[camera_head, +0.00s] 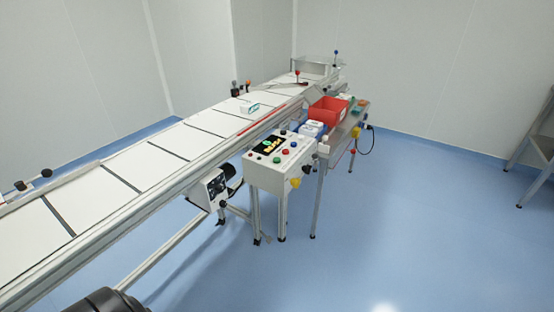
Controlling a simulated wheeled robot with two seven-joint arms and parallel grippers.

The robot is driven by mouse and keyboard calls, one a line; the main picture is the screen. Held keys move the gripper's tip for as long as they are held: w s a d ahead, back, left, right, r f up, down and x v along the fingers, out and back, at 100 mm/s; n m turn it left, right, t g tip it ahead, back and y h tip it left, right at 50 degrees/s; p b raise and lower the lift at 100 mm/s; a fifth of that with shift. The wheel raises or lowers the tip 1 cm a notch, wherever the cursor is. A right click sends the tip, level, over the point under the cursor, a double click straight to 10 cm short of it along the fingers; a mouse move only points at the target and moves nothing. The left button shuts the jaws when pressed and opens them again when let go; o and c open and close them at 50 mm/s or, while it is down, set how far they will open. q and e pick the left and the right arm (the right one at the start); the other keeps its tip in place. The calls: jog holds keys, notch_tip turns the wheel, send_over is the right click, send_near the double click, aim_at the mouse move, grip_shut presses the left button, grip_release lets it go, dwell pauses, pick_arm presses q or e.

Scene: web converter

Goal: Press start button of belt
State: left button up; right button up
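The belt (105,205) is a long conveyor of white panels with dark cross strips, running from the lower left to the back centre. A white control box (270,179) on legs stands at its near right side. Its sloped top carries a small dark screen (268,145) and several small round buttons. A green button (277,160) sits near the front edge and a red button (285,152) is close to it. Labels are too small to read, so I cannot tell which is the start button. Neither of my grippers is in view.
A small white box (249,108) lies on the belt. Right of the control box, a side table holds a red bin (327,110) and small items. A motor (212,187) hangs under the belt. The blue floor (400,220) at right is clear; a grey rack (540,145) stands far right.

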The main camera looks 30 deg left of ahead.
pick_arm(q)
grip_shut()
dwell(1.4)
